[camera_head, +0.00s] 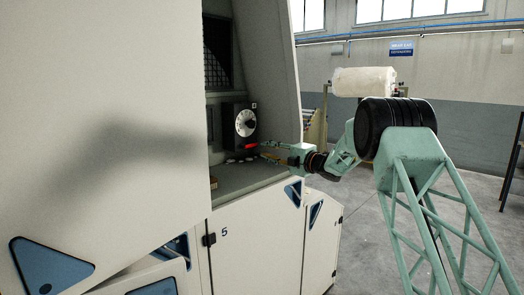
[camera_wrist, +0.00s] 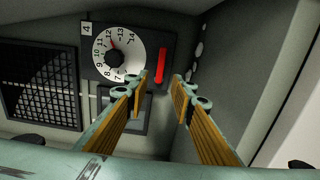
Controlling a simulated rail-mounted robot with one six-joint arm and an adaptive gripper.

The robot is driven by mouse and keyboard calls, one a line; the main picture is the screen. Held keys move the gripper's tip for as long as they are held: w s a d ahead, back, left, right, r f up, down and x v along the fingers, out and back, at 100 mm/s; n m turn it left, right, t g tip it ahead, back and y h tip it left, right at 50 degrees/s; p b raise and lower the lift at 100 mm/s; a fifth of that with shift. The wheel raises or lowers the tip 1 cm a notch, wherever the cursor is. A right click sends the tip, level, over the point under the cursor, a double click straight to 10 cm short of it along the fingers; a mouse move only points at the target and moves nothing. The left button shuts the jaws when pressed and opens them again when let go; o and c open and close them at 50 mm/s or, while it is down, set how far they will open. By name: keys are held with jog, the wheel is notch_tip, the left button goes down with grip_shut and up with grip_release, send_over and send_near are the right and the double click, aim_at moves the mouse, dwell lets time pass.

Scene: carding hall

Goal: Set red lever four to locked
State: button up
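The red lever (camera_head: 251,147) sits low on a dark control panel (camera_head: 232,137), below a white numbered dial (camera_head: 245,122). In the wrist view the lever (camera_wrist: 159,66) is a slim red bar beside the dial (camera_wrist: 130,43), and a plate marked 4 (camera_wrist: 87,28) is at the panel's corner. My gripper (camera_head: 262,149) is at the lever's right in the head view. In the wrist view my gripper (camera_wrist: 163,88) is open and empty, with the lever seen beyond the gap between its fingertips. Contact is not visible. Any locked marking is not readable.
The panel stands in a recess of a pale machine, above a grey ledge (camera_head: 235,180). A dark mesh grille (camera_wrist: 40,85) is beside the panel. The recess wall (camera_wrist: 250,60) is close to one finger. A white roll (camera_head: 363,81) stands behind my arm.

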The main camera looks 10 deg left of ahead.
jog(key=shift+v, duration=0.9)
jog(key=shift+d+r, duration=0.1)
